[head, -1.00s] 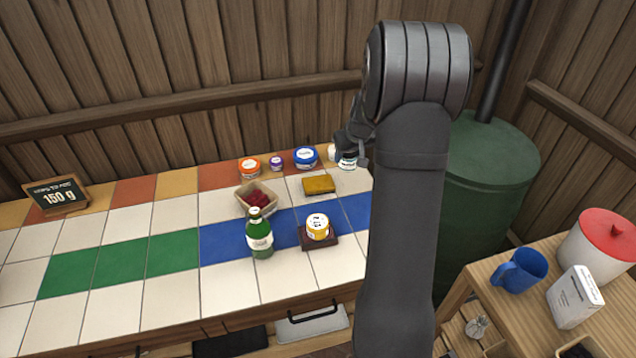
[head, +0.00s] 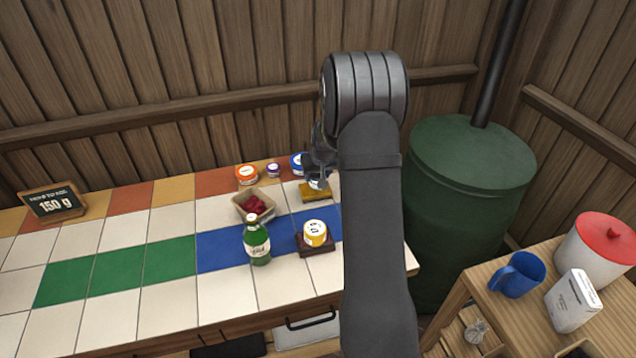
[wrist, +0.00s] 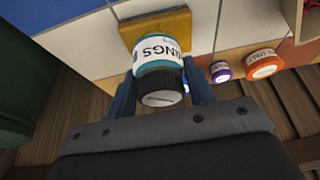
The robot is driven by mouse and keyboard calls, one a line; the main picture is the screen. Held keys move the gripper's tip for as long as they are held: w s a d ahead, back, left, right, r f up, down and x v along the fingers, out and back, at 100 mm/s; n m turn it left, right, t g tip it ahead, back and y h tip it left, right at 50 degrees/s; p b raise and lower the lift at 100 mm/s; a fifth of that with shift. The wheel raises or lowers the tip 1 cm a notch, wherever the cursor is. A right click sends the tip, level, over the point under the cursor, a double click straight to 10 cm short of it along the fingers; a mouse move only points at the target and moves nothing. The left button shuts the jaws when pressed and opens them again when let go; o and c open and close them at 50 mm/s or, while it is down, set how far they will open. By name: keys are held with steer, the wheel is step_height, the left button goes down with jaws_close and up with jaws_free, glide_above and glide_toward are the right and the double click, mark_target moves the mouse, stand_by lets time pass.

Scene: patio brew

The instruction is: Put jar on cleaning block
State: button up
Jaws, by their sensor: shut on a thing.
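The jar (wrist: 160,62) has a black lid, a white label with dark letters and a teal band. My gripper (wrist: 158,88) is shut on it, with a blue-grey finger on each side. In the head view the gripper (head: 318,168) is over the yellow cleaning block (head: 312,193), and only a small part of the jar (head: 317,184) shows below it. In the wrist view the cleaning block (wrist: 150,27) lies right beyond the jar and is partly covered by it. I cannot tell whether jar and block touch.
Orange (head: 246,174), purple (head: 273,170) and blue (head: 296,164) lidded jars stand along the back of the tiled counter. A box of red pieces (head: 240,205), a green bottle (head: 257,243) and a yellow-sided round container (head: 314,234) on a dark block stand nearer.

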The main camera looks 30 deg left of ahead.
steer(key=shift+f, duration=1.75)
steer(key=shift+f, duration=0.15)
steer(key=o, duration=1.1)
steer(key=shift+c, duration=0.2)
steer(key=shift+d+r, duration=0.1)
steer(key=shift+r, duration=0.45)
steer(key=v, duration=1.1)
steer(key=shift+s, duration=0.1)
